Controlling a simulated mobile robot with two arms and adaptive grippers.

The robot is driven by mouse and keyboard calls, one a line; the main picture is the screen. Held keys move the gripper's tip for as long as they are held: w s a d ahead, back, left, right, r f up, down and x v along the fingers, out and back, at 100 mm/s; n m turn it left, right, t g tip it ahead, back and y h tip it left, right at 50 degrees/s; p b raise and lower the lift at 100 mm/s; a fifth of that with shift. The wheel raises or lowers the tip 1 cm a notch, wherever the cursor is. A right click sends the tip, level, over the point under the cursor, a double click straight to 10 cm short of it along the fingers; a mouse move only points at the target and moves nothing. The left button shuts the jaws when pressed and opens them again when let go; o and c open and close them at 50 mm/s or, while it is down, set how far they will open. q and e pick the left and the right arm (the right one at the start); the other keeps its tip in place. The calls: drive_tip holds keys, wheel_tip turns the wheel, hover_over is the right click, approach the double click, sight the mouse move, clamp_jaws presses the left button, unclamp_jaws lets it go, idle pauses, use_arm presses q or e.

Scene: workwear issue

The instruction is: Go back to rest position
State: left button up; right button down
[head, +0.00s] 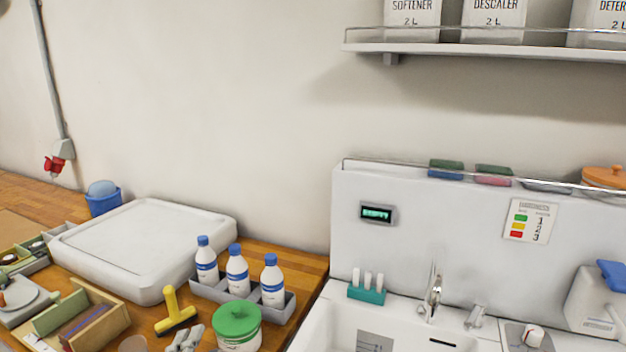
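The view takes in a wooden counter (285,262) at the left and a white sink unit (310,325) at the right.
A white tray-like box (150,235), a grey caddy (235,297) with three blue-capped bottles, a green-lidded jar (238,328), a yellow tool (175,312) and a wooden box (110,325) crowd the counter. A shelf (480,48) with containers hangs upper right.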

use_arm(q)
drive_tip(key=s+a+f+n+g, duration=0.2)
drive_tip(key=s+f+n+g, duration=0.6)
drive_tip(key=s+f, duration=0.45)
drive_tip(key=s+d+f+n+g+h, duration=0.1)
drive_tip(key=s+f+n+g, duration=0.1)
drive_tip(key=s+f+g, duration=0.3)
drive_tip(key=s+d+f+n+g, duration=0.1)
drive_tip(key=s+f, duration=0.2)
drive_tip(key=s, duration=0.4)
wheel_tip(320, 180, down, 27)
drive_tip(key=s+g, duration=0.1)
drive_tip(key=s, duration=0.1)
drive_tip(key=s+a+f+g+b, duration=0.1)
drive_tip(key=s+a+f, duration=0.2)
drive_tip(key=s+f, duration=1.3)
drive_tip(key=shift+s+f+b, duration=0.25)
drive_tip(key=shift+f+b, duration=0.1)
drive_tip(key=shift+f, duration=0.1)
